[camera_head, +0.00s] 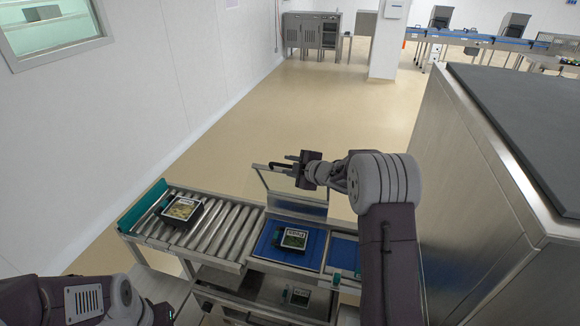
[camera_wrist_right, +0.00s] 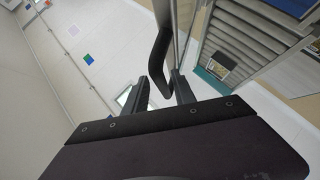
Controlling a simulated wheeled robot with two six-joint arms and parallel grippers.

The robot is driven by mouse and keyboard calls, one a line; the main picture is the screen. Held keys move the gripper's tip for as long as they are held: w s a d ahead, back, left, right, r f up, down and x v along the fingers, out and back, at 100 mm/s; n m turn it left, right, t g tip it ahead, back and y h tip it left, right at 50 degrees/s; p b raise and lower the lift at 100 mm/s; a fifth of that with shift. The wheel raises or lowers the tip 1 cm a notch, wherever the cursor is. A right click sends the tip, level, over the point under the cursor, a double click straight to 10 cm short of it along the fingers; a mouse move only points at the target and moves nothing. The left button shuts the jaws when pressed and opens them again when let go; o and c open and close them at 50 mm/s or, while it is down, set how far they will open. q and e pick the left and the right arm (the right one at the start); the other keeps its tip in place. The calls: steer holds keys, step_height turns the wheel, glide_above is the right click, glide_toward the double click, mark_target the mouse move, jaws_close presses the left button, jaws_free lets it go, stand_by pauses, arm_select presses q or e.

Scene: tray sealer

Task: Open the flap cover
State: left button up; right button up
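The flap cover (camera_head: 266,183) is a clear panel in a metal frame, standing raised above the blue-bedded station in the head view. Its edge also shows in the right wrist view (camera_wrist_right: 188,30). A dark curved handle (camera_wrist_right: 160,62) is beside that edge. My right gripper (camera_head: 290,164) is at the top of the flap. In the wrist view its two fingers (camera_wrist_right: 160,92) are apart, with the handle's lower end between them; I see no firm grip on it. My left arm shows at the lower left, but its fingers are out of view.
A roller conveyor (camera_head: 230,225) with a packed tray (camera_head: 181,208) lies left of the station. Another tray (camera_head: 292,239) rests on the blue bed (camera_head: 265,246), and one (camera_head: 299,296) lies lower. A large steel cabinet (camera_head: 480,200) stands at the right. Floor behind is clear.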

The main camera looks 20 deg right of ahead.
steer(key=shift+s, duration=0.1)
steer(key=shift+s+d+b, duration=0.15)
steer(key=shift+s+b, duration=0.15)
steer(key=shift+b, duration=0.05)
steer(key=b+v, duration=0.2)
steer(key=v, duration=0.6)
steer(key=shift+r, duration=0.2)
